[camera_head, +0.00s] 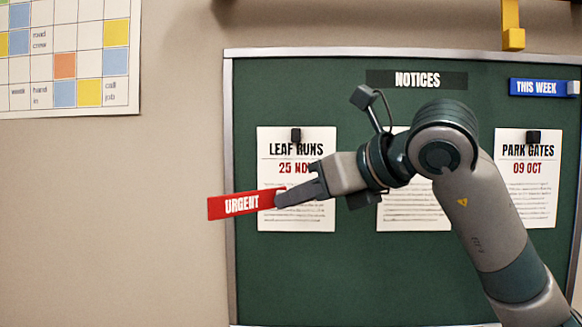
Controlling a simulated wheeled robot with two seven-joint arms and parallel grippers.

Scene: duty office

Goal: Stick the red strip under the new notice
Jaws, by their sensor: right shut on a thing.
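The red strip (232,206) reads "URGENT" and is tilted slightly, its right end higher. My right gripper (282,200) is shut on the strip's right end. The strip overlaps the board's left frame in the picture, with its left end in front of the bare wall; its gap from the board cannot be told. Three notices show on the green board (300,275): "LEAF RUNS 25 NOV" (296,215) at left, partly behind my gripper; a middle notice (415,213), its heading hidden by my right arm; and "PARK GATES 09 OCT" (530,180) at right. My left gripper is out of view.
A blue "THIS WEEK" strip (540,87) sits at the board's upper right, below a yellow piece (513,38) on the wall. A black "NOTICES" label (417,79) is at the top. A wall calendar (65,60) hangs upper left. The board below the left notice is clear.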

